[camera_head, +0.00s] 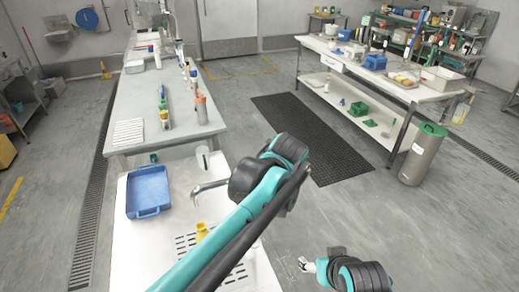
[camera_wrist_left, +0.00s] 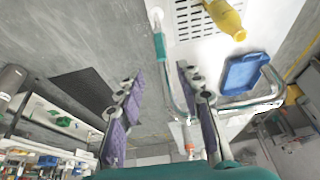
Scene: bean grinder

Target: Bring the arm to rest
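My left arm (camera_head: 235,225), teal and black, reaches in from the bottom left of the head view across the front sink counter (camera_head: 125,240). Its dark joint is raised above the counter's right edge. My left gripper (camera_wrist_left: 162,73) is hidden in the head view. In the left wrist view its two purple-padded fingers stand apart with nothing between them. Part of my right arm (camera_head: 355,275) shows low at the right of centre, over the floor.
A blue tray (camera_head: 149,190), a curved metal faucet (camera_head: 209,186) and a yellow bottle (camera_head: 201,231) are on the front counter, close to my left arm. A long table (camera_head: 140,100) with bottles stands behind. A green-lidded bin (camera_head: 424,158) stands right. Open floor lies between.

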